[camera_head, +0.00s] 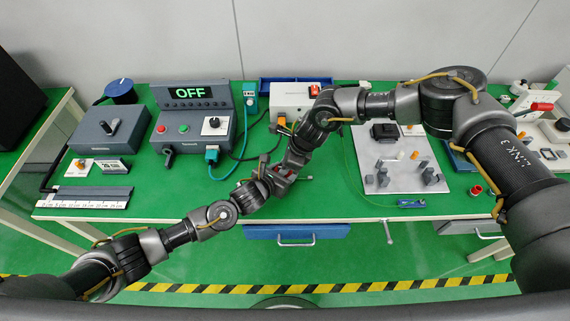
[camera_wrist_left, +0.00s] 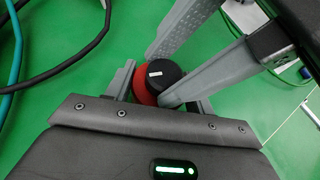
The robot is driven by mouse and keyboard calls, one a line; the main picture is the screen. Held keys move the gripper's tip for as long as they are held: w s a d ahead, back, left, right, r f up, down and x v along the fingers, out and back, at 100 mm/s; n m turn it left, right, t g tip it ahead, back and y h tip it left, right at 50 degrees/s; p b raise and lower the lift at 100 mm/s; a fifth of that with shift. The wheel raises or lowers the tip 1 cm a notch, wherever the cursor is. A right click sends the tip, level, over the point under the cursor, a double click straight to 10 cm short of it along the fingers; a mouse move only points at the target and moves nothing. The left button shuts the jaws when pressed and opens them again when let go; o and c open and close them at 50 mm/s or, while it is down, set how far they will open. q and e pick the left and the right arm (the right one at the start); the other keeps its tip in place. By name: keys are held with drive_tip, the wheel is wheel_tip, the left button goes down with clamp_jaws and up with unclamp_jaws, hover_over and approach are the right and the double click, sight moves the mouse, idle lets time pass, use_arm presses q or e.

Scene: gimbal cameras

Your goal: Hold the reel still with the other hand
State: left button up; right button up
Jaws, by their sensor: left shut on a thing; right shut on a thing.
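The red reel (camera_wrist_left: 142,88) with a black round top (camera_wrist_left: 163,74) shows in the left wrist view; a white mark is on the black top. In the head view only a bit of red (camera_head: 283,177) shows between my grippers. My left gripper (camera_head: 274,178) comes from the lower left and is shut on the red reel; its fingers sit either side of it in the left wrist view. My right gripper (camera_head: 289,170) reaches in from above, and in the left wrist view its two grey fingers (camera_wrist_left: 158,78) close around the black top. The reel's underside is hidden.
On the green bench (camera_head: 340,205) stand a control box (camera_head: 198,125) whose display reads OFF, a grey switch box (camera_head: 112,130), a white box (camera_head: 296,100) and a pale plate (camera_head: 430,185) with small parts. Teal and black cables lie behind my left gripper. A ruler (camera_head: 80,204) lies at the front left.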

drive_tip(key=shift+s+m+t+h, duration=0.15)
drive_tip(key=shift+m+t, duration=0.25)
drive_tip(key=shift+m, duration=0.75)
drive_tip(key=shift+m+t+h, duration=0.25)
drive_tip(key=shift+m+t, duration=0.15)
drive_tip(key=shift+m, duration=0.75)
drive_tip(key=o, duration=0.7)
